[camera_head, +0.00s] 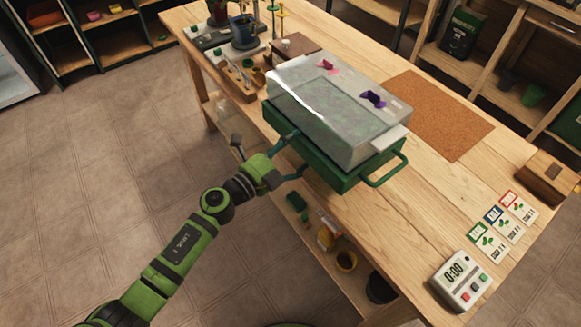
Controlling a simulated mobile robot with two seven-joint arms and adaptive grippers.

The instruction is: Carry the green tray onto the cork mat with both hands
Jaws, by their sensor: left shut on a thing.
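The green tray (320,170) is at the table's front edge and partly overhangs it, under a clear grey lid (335,100) with a pink and a purple vent on top. A green loop handle (386,170) sticks out at its right end, with nothing on it. My left gripper (292,156) is at the tray's left front side, shut on the tray; its exact contact is partly hidden. I cannot tell whether the tray rests on the table. The cork mat (435,115) lies bare behind and right of the tray. My right gripper is not in view.
A white timer (461,281) and several seed cards (500,228) lie at the table's right front. A wooden block (548,180) is at the right edge. A wooden tool holder (240,80) and pots stand at the left end. The wood between tray and cards is clear.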

